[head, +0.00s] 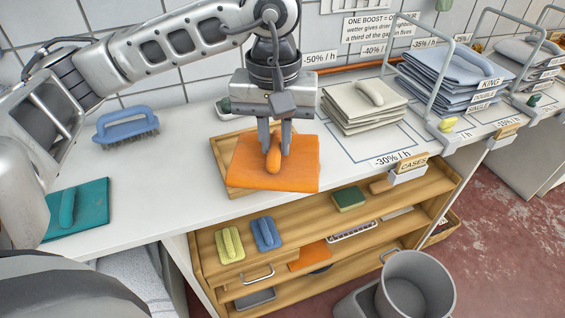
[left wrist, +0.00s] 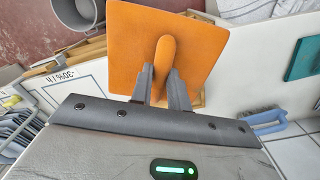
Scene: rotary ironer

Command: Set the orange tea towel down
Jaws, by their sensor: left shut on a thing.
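The orange tea towel (head: 302,172) is a flat folded square with a raised orange grip on top. It lies over a shallow wooden tray (head: 222,150) on the white counter and covers most of it. The towel reaches past the tray's right side. I cannot tell whether it rests on the tray or hangs just above it. My left gripper (head: 274,148) points down and is shut on the towel's raised grip. The left wrist view also shows the towel (left wrist: 135,45) in front of the left gripper's fingers (left wrist: 162,85). My right gripper is not in view.
A blue brush (head: 127,125) and a teal folded cloth (head: 88,205) lie left on the counter (head: 150,190). A grey cloth stack (head: 362,108) stands right of the towel, then blue stacks (head: 455,75) in wire racks. Wooden shelves (head: 330,210) and a grey pot (head: 415,285) are below.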

